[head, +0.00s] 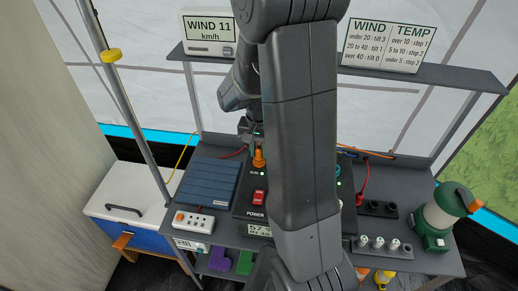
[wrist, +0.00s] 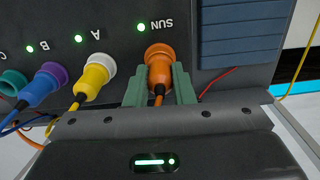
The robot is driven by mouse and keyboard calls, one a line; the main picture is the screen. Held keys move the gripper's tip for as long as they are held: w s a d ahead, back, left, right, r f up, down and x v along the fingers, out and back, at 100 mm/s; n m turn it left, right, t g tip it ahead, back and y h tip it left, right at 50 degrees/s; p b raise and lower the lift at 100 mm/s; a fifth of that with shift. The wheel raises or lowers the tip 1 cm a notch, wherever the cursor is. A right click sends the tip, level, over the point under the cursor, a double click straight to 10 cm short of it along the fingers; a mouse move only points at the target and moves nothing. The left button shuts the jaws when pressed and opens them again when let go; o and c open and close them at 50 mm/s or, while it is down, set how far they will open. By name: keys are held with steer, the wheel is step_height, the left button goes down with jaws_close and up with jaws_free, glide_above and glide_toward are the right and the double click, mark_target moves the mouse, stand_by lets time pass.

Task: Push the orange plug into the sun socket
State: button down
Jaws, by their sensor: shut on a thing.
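The orange plug (wrist: 159,75) is between the green fingers of my gripper (wrist: 160,90) in the wrist view. My gripper is shut on it. The plug's front meets an orange ring at the sun socket (wrist: 158,50), under the label SUN. A green light glows beside that label. How deep the plug sits I cannot tell. In the head view the orange plug (head: 259,158) stands upright on the power box (head: 240,212), beside my arm. My gripper (head: 256,140) is just above it, partly hidden by my arm.
A yellow plug (wrist: 94,76), a blue-purple plug (wrist: 46,86) and a teal one (wrist: 12,84) sit left of the sun socket. A blue solar panel (head: 208,183) lies left of the box. My arm hides the middle.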

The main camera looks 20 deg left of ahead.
steer(key=shift+f, duration=0.15)
steer(key=c, duration=1.2)
jaws_free()
steer(key=shift+o, duration=0.2)
step_height(320, 180, up, 14)
steer(key=shift+f, duration=0.2)
step_height(320, 180, down, 14)
steer(key=shift+r, duration=0.45)
